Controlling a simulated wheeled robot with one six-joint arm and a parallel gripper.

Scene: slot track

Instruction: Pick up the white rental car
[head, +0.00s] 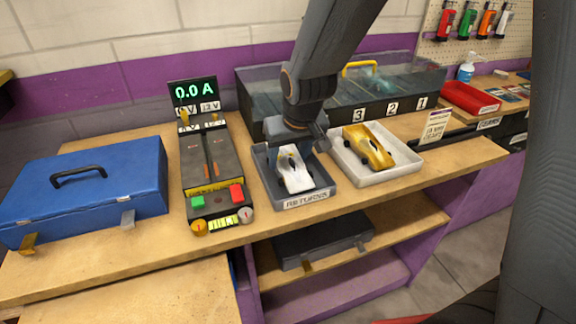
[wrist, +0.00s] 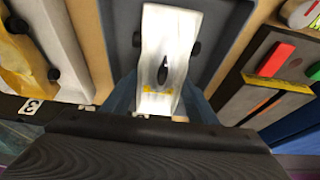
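The white rental car (head: 294,172) lies in the dark grey tray labelled RETURNS (head: 318,200). It has dark wheels and a yellow patch near one end. My gripper (head: 290,158) points down over the car's far part. In the wrist view, the white car (wrist: 168,50) runs up the middle, and my gripper's blue-grey fingers (wrist: 161,90) stand on either side of its near end. The fingers are apart and close to its sides; I cannot tell whether they touch it. My gripper hides part of the car.
A white tray with a yellow car (head: 368,148) stands right of the RETURNS tray. A power supply (head: 212,165) and a blue case (head: 85,190) stand to the left. A clear-topped box (head: 400,95) stands behind. The bench front is mostly clear.

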